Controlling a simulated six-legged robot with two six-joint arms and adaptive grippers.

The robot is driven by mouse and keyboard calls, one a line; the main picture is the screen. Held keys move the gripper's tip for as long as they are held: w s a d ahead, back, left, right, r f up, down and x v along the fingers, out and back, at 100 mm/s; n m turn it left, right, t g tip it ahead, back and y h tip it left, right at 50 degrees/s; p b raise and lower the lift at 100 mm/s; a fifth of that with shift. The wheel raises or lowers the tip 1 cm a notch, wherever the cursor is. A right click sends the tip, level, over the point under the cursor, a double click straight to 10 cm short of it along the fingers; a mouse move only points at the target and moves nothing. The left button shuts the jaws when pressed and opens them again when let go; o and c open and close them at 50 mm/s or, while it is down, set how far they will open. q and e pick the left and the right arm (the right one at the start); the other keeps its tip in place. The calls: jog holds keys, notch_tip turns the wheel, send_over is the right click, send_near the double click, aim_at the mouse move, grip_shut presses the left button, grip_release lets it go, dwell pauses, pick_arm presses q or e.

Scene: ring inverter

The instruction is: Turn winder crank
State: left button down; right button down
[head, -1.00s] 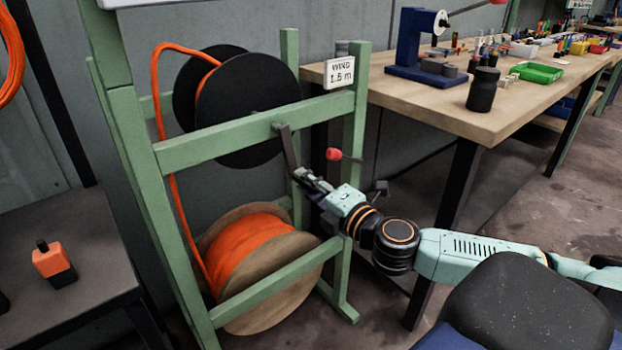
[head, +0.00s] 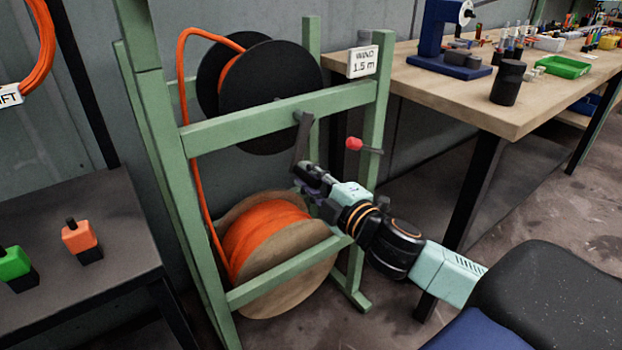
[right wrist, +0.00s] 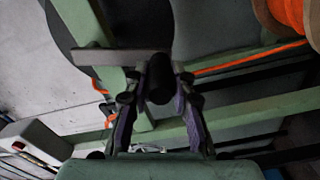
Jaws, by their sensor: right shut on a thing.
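The winder is a green frame (head: 262,125) with a black reel (head: 272,85) above and a wooden spool of orange cable (head: 262,238) below. Orange cable runs from the spool up to the reel. The dark crank arm (head: 302,138) hangs down from its pivot on the upper crossbar, leaning slightly left. My right gripper (head: 312,180) is at the crank's lower end. In the right wrist view its fingers (right wrist: 160,85) are shut around the dark cylindrical crank handle (right wrist: 160,78). The crank arm also shows there (right wrist: 110,57). My left gripper is not in view.
A red-knobbed lever (head: 354,144) sticks out at the frame's right post, close to my right arm. A sign (head: 363,62) reads "WIND 1.5 m". A wooden workbench (head: 440,95) stands right; a dark table (head: 70,225) with orange and green blocks stands left.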

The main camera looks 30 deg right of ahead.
jog(key=shift+r, duration=0.2)
jog(key=c, duration=1.1)
grip_release()
jog(key=shift+f, duration=0.1)
